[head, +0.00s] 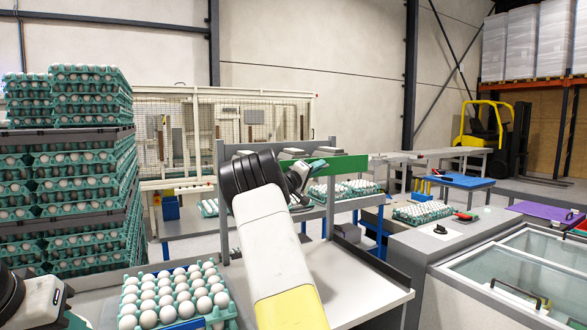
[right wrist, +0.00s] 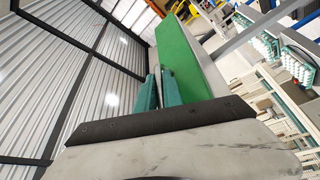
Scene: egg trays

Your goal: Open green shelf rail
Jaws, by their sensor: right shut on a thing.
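The green shelf rail (head: 337,166) is a flat green bar along the grey shelf frame in the middle of the head view. It also shows as a long green strip (right wrist: 177,60) in the right wrist view. My right gripper (head: 314,166) is at the rail's left part, with its teal fingers (right wrist: 158,84) shut on the rail's edge. My arm and wrist hide part of the shelf. Only a piece of my left arm shows at the lower left of the head view; its fingers are out of sight.
A tray of white eggs (head: 172,296) is on the near table. Tall stacks of egg trays (head: 66,160) stand at the left. A light worktop (head: 357,285) is right of my arm, and a glass-topped chest (head: 520,270) is farther right.

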